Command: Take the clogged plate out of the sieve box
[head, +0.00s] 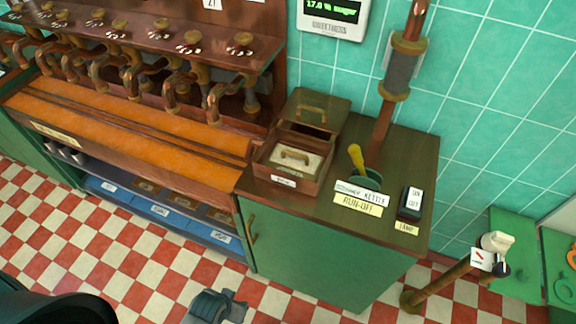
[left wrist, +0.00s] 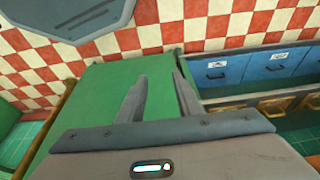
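The sieve box (head: 262,166) is a small dark wooden box on the left part of the cabinet top, with a small white label on its front. A pale plate (head: 284,163) with a brass handle lies inside its open top; I cannot tell whether it is clogged. A dark wooden piece with a brass handle (head: 313,107), like a lid, is directly behind it. My left gripper (head: 216,306) is low in front of the cabinet, well away from the box. In the left wrist view its two fingers (left wrist: 160,95) stand apart with nothing between them. My right gripper is out of view.
The green cabinet (head: 310,255) carries a yellow-handled tool (head: 356,158), label cards (head: 358,198) and a lamp switch (head: 411,203). A copper pipe (head: 384,125) rises behind. A wooden tap bench (head: 170,130) adjoins at left, with blue drawers (head: 160,210) below. The checkered floor in front is clear.

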